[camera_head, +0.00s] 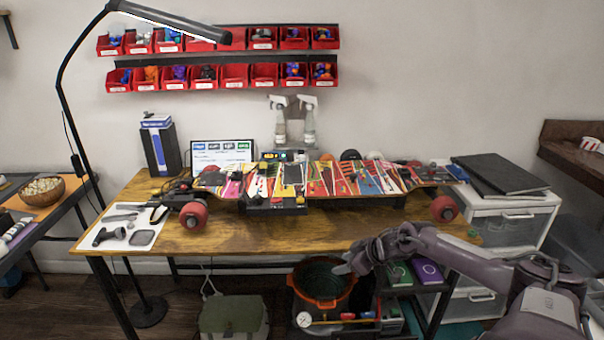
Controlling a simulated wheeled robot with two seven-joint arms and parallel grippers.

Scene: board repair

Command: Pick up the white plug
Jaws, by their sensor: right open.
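I cannot clearly make out the white plug. A thin white cord (208,284) hangs below the front edge of the workbench (290,240), left of centre; whether it ends in a plug is too small to tell. My right arm comes in from the lower right. My right gripper (346,268) is open with nothing seen in it, in front of the bench's front edge and above the orange pot's right side. It is well to the right of the cord. My left gripper is not in view.
A skateboard (325,180) with red wheels spans the bench. Tools lie on a white mat (128,228) at the left. Under the bench are an orange pot (322,287) and a green bag (232,316). White drawers (512,222) stand right. A lamp (62,95) stands left.

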